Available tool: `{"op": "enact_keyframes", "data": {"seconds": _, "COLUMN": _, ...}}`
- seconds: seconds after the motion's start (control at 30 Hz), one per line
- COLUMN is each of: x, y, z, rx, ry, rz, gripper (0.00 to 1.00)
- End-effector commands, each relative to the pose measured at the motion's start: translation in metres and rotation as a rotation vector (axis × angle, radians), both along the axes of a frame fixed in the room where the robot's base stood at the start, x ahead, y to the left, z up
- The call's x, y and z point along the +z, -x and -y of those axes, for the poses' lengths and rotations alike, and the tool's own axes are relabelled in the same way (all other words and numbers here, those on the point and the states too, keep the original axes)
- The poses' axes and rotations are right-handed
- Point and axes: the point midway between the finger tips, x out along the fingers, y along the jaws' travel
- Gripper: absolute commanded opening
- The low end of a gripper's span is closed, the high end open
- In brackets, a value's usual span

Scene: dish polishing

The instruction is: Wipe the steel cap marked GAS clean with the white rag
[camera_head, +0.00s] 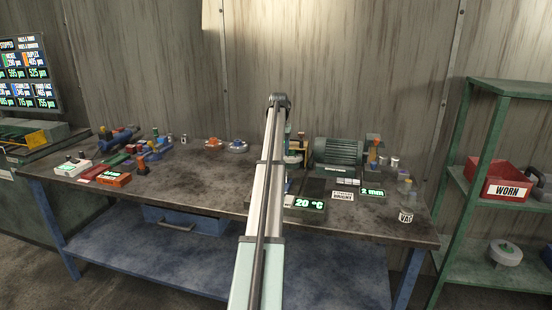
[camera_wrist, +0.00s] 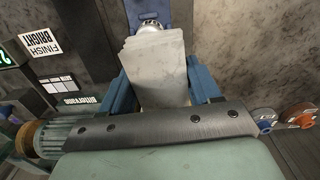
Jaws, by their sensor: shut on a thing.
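My gripper (camera_wrist: 158,82) shows in the wrist view with its two blue fingers shut on the pale, greyish-white rag (camera_wrist: 155,62). The rag hangs forward between the fingers as a folded, blocky piece. Just beyond its far edge is a small round silvery part (camera_wrist: 150,27) in front of a blue fixture (camera_wrist: 144,10). The rag partly hides that part, and I cannot tell whether they touch. No GAS mark is readable, so I cannot be sure this is the steel cap. In the head view my arm hides the gripper and rag.
A green motor (camera_head: 338,151) stands at the back of the bench (camera_head: 215,185), right of my arm. A 20 °C display (camera_head: 304,204) and a VAC-marked cap (camera_head: 406,217) lie at the front right. A red WORN bin (camera_head: 503,184) sits on the shelf. The bench's left middle is clear.

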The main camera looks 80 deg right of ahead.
Motion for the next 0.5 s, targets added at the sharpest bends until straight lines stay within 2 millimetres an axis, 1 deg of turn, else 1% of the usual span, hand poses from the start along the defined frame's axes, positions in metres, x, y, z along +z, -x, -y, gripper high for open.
{"op": "enact_keyframes", "data": {"seconds": 0.1, "x": 0.000, "y": 0.001, "z": -0.006, "rx": -0.048, "ry": 0.000, "rz": 0.000, "gripper": 0.06}}
{"op": "enact_keyframes", "data": {"seconds": 0.27, "x": -0.005, "y": 0.001, "z": -0.006, "rx": -0.068, "ry": -0.001, "rz": 0.000, "gripper": 0.06}}
{"op": "enact_keyframes", "data": {"seconds": 0.5, "x": -0.022, "y": 0.001, "z": -0.006, "rx": -0.068, "ry": -0.001, "rz": 0.000, "gripper": 0.06}}
